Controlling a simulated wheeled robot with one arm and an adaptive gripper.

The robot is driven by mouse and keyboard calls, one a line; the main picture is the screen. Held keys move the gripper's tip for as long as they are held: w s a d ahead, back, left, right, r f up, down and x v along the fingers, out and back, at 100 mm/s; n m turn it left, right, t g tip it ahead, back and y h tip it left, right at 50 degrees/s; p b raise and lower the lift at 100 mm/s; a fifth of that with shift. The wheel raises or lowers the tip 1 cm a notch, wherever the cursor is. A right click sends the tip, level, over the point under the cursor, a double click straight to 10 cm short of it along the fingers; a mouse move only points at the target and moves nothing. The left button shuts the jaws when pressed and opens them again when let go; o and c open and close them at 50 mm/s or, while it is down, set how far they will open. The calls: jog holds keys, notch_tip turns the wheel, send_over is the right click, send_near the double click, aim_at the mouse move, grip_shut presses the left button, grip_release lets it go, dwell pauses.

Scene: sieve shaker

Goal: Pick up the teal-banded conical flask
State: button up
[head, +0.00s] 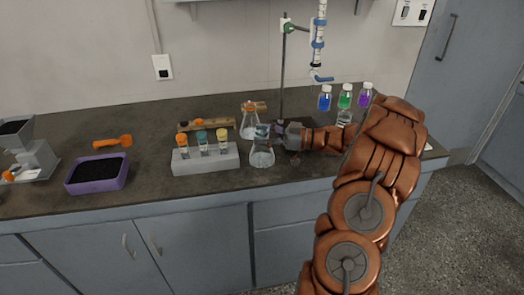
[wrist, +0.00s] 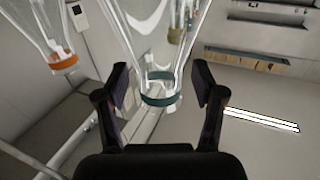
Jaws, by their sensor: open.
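The teal-banded conical flask (head: 262,156) stands upright on the dark bench top, just right of the grey vial rack. In the wrist view its teal-banded neck (wrist: 160,98) lies between the two open fingers. My gripper (head: 270,131) reaches in from the right at the height of the flask's neck and hides part of it in the head view. It also shows in the wrist view, its fingertips (wrist: 162,84) apart on either side of the neck. I cannot tell whether either finger touches the glass.
An orange-banded flask (head: 249,124) stands close behind; it also shows in the wrist view (wrist: 62,60). A grey rack (head: 206,161) with capped vials is at left. A burette stand (head: 283,75) rises behind my gripper. Blue, green and purple bottles (head: 345,96) stand at right.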

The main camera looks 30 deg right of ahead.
jog(key=shift+w, duration=0.1)
jog(key=shift+c, duration=0.5)
jog(key=shift+a, duration=0.1)
grip_shut()
